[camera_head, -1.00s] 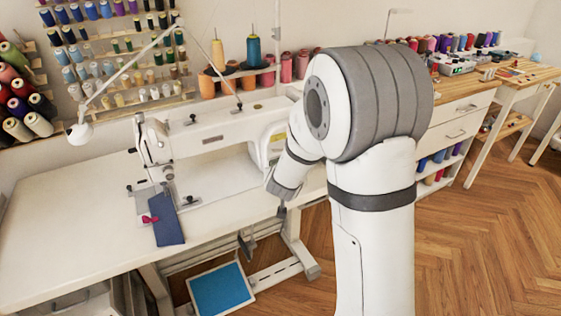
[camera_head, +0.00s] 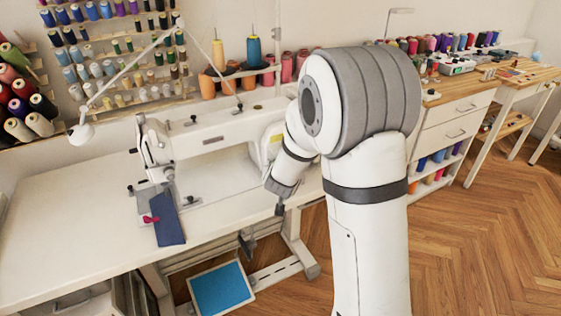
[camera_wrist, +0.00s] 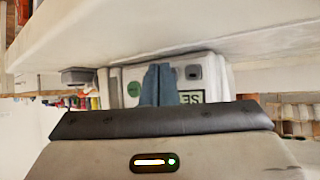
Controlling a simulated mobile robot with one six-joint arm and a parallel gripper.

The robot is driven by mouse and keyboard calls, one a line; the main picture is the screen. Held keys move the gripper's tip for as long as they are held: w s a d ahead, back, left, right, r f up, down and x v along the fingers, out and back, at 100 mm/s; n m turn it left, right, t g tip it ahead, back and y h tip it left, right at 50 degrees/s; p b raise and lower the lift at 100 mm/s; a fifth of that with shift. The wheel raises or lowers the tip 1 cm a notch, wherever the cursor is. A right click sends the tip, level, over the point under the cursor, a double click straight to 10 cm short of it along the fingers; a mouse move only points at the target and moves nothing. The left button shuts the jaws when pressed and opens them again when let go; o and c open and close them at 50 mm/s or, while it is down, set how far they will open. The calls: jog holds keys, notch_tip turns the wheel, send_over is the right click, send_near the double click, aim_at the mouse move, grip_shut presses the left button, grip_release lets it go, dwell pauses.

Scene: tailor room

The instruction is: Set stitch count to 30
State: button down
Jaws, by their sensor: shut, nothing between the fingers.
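The white sewing machine (camera_head: 215,137) stands on its table in the head view. My arm covers its right end. In the wrist view my gripper (camera_wrist: 159,84) is shut and empty, with dark blue-grey fingers pointing at a pale control box (camera_wrist: 215,76). The box carries a green round mark at left, a dark button at upper right and a partly hidden label with large letters. The fingers cover the middle of the box; I cannot tell whether they touch it. No stitch count number is readable.
A white slab edge (camera_wrist: 180,38) hangs just above the fingers in the wrist view. In the head view, a blue cloth (camera_head: 167,222) lies under the needle. A blue pedal (camera_head: 220,290) is below the white table (camera_head: 60,225). Wooden floor (camera_head: 475,240) is clear at right.

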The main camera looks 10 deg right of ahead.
aim_at(296, 196)
jog(key=shift+s, duration=0.1)
dwell(0.3)
jog(key=shift+s+d, duration=0.15)
jog(key=shift+s, duration=0.25)
jog(key=shift+s, duration=0.1)
jog(key=shift+s+d+b, duration=0.3)
jog(key=shift+s, duration=0.65)
jog(key=shift+s+d+b, duration=0.35)
jog(key=shift+s, duration=0.55)
jog(key=shift+s+d+b, duration=0.3)
jog(key=shift+s, duration=0.65)
dwell(0.4)
